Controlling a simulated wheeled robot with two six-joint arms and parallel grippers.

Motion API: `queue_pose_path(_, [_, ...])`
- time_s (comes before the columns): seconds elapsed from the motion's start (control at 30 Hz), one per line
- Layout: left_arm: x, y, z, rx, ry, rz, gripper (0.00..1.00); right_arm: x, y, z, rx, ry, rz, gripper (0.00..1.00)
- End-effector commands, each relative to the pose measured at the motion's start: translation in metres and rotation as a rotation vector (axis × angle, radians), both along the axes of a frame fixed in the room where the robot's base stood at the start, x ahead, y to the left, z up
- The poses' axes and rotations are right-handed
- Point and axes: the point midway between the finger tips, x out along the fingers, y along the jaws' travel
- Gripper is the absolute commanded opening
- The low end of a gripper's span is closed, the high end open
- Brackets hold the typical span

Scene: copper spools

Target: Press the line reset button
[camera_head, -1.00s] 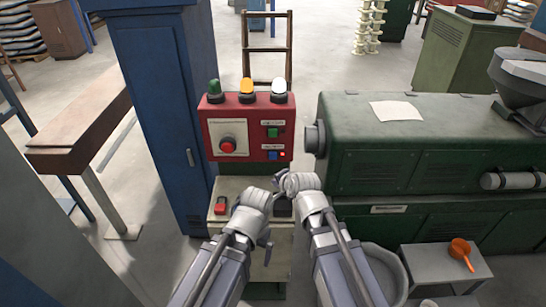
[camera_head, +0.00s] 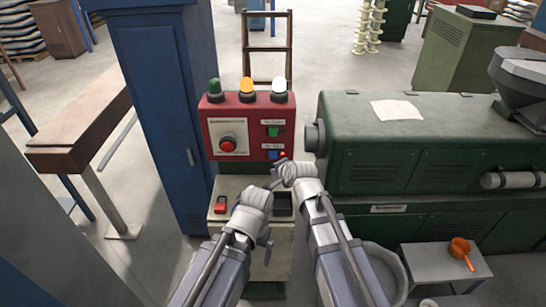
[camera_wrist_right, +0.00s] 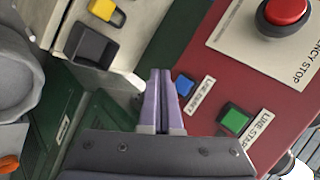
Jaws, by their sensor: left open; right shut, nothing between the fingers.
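My left gripper (camera_head: 269,207) is open and empty, lower, before the cabinet shelf.
A red emergency stop knob (camera_head: 227,145) is on the panel's left. An open dark tray (camera_wrist_right: 95,47) and a yellow padlock-like item (camera_wrist_right: 108,13) lie on the shelf. A blue cabinet (camera_head: 160,110) stands left, a green machine (camera_head: 400,150) right.

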Motion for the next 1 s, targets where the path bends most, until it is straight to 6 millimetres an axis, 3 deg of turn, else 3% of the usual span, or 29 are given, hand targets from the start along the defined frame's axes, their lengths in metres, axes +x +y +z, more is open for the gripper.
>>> queue_pose_path(0.1, [0.000, 0.000, 0.000, 0.000, 0.000, 0.000, 1.00, 0.021, 0.001, 0.000, 0.001, 0.000, -0.001, 0.00])
queue_pose_path(0.33, [0.000, 0.000, 0.000, 0.000, 0.000, 0.000, 1.00, 0.046, 0.000, 0.000, 0.000, 0.001, -0.002, 0.00])
queue_pose_path(1.0, [0.000, 0.000, 0.000, 0.000, 0.000, 0.000, 1.00, 0.050, 0.000, 0.000, 0.000, 0.001, -0.002, 0.00])
